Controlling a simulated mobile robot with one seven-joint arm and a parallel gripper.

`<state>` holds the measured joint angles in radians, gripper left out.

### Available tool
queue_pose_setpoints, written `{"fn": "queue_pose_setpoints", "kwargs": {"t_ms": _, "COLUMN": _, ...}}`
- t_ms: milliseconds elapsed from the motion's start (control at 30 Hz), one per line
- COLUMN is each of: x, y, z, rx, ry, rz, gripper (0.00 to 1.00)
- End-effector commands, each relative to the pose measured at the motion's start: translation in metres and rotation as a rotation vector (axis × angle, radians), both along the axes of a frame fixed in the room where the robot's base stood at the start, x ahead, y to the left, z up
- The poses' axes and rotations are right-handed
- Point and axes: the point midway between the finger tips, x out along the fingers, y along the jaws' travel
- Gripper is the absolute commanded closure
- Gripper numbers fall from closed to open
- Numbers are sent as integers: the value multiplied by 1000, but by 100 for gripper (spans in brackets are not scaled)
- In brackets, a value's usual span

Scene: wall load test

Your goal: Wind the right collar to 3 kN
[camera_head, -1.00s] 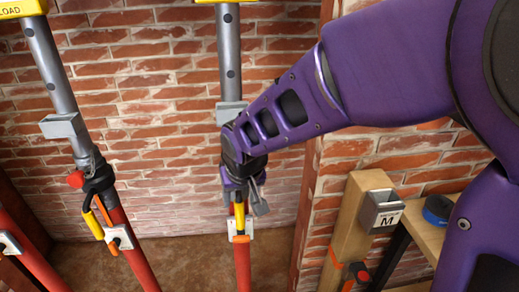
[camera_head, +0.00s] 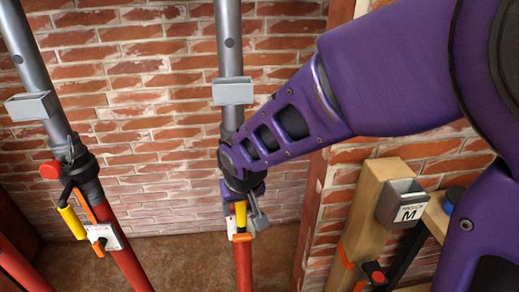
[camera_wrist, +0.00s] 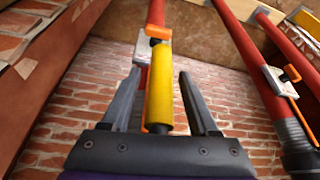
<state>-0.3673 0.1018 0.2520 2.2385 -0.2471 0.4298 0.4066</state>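The right prop has a grey upper tube (camera_head: 229,40) and a red lower tube (camera_head: 243,270). Its collar is hidden behind my wrist in the head view. A yellow handle (camera_head: 240,214) hangs at this prop, above a small white plate with an orange part (camera_head: 241,237). My gripper (camera_wrist: 160,74) is at the handle. In the wrist view the yellow handle (camera_wrist: 159,90) lies between the two grey fingers, with a visible gap on each side. The fingers are open and do not appear to touch it. No load reading is legible.
The left prop (camera_head: 25,60) has a black collar (camera_head: 84,172), a red knob (camera_head: 50,169) and its own yellow handle (camera_head: 72,222). A brick wall (camera_head: 150,90) stands behind. A wooden post (camera_head: 368,210) with a grey box marked M (camera_head: 402,205) stands at right.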

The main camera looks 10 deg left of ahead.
Motion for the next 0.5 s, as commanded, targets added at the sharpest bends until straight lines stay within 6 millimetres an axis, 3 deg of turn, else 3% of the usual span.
{"fn": "queue_pose_setpoints", "kwargs": {"t_ms": 67, "x": 0, "y": 0, "z": 0, "rx": 0, "ry": 0, "rz": 0, "gripper": 53}}
{"fn": "queue_pose_setpoints", "kwargs": {"t_ms": 300, "x": 0, "y": 0, "z": 0, "rx": 0, "ry": 0, "rz": 0, "gripper": 97}}
{"fn": "queue_pose_setpoints", "kwargs": {"t_ms": 500, "x": 0, "y": 0, "z": 0, "rx": 0, "ry": 0, "rz": 0, "gripper": 100}}
